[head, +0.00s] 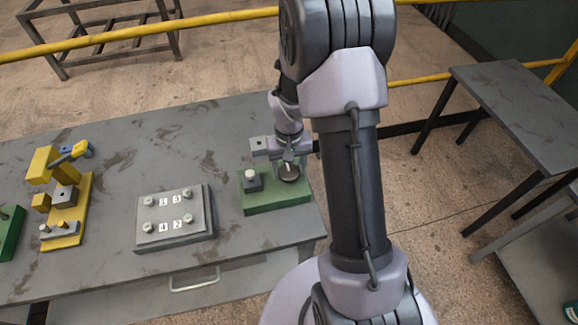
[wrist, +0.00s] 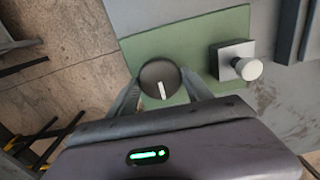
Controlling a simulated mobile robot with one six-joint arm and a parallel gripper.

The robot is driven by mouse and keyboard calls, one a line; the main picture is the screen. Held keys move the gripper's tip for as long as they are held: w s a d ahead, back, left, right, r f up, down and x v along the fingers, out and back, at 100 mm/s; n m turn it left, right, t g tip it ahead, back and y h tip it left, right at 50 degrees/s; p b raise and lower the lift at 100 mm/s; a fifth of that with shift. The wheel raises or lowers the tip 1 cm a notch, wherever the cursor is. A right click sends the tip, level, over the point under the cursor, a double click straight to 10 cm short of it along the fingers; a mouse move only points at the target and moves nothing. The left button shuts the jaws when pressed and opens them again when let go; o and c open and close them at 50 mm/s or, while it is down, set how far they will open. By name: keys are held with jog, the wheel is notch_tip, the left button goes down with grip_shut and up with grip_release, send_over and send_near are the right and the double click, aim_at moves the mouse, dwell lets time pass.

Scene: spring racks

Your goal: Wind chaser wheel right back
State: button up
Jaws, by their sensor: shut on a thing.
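The chaser wheel, a dark round disc with a white mark (wrist: 159,75), sits on a green base (wrist: 200,30). In the wrist view the white mark lies on the wheel's lower half, nearly upright and tilted slightly. The wheel also shows in the head view (head: 289,175), on the right part of the green base (head: 277,204). My gripper (wrist: 160,88) is shut on the wheel, one finger on each side. In the head view my gripper (head: 289,162) is over the wheel, partly covering it.
A grey block with a white knob (wrist: 246,68) stands beside the wheel on the base. A grey plate (head: 174,241) with numbered knobs lies to the left, and a yellow fixture (head: 69,222) stands farther left. Bare tabletop (head: 115,180) lies between them.

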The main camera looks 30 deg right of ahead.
aim_at(289, 171)
jog(key=n+p, duration=0.1)
jog(key=n, duration=0.4)
jog(key=shift+r+n, duration=0.1)
jog(key=shift+n, duration=0.2)
jog(key=n+p, duration=0.1)
jog(key=n, duration=0.4)
jog(key=shift+n+p, duration=0.3)
jog(key=shift+p, duration=0.05)
jog(key=o, duration=1.4)
jog(key=shift+c, duration=0.2)
notch_tip(289, 171, up, 17)
jog(key=p, duration=0.4)
jog(key=shift+r, duration=0.15)
